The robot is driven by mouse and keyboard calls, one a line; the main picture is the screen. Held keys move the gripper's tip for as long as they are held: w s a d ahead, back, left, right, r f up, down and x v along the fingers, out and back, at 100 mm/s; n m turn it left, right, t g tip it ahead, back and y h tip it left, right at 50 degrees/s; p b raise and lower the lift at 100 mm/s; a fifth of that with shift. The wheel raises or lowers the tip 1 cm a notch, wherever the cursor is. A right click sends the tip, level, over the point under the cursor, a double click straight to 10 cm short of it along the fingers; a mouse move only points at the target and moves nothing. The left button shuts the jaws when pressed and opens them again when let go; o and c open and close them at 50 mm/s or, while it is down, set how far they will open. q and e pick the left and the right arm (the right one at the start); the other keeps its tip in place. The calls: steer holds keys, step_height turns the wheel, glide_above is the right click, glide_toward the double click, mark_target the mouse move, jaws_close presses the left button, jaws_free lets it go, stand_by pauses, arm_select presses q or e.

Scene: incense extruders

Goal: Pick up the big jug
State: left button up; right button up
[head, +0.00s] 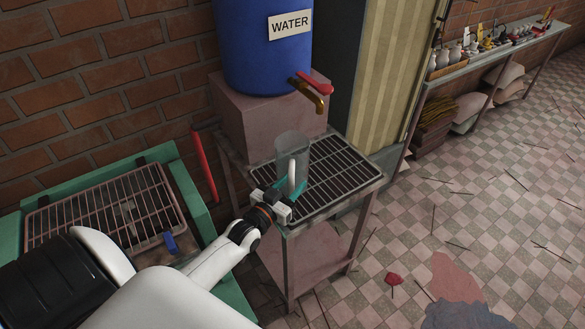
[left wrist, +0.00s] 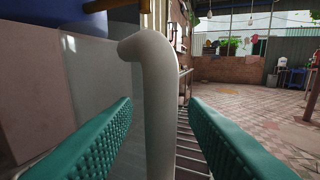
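The big jug (head: 293,150) is a clear, see-through vessel with a white handle, standing upright on the grated stand below the water barrel's tap. Its white handle (left wrist: 155,95) fills the middle of the left wrist view, with the clear jug wall (left wrist: 92,85) to its left. My left gripper (head: 288,188) is at the handle. Its teal fingers (left wrist: 165,130) are open, one on each side of the handle, with gaps visible on both sides. My right gripper is in neither view.
A blue barrel (head: 262,45) marked WATER sits on a pinkish block (head: 250,112), with a brass tap (head: 306,95) above the jug. The metal grate (head: 340,170) is otherwise clear. A green-framed tray (head: 165,150) is at left, and a shelf (head: 500,50) with small items is at back right.

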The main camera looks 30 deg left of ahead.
arm_select(q)
jaws_close()
stand_by(0.3)
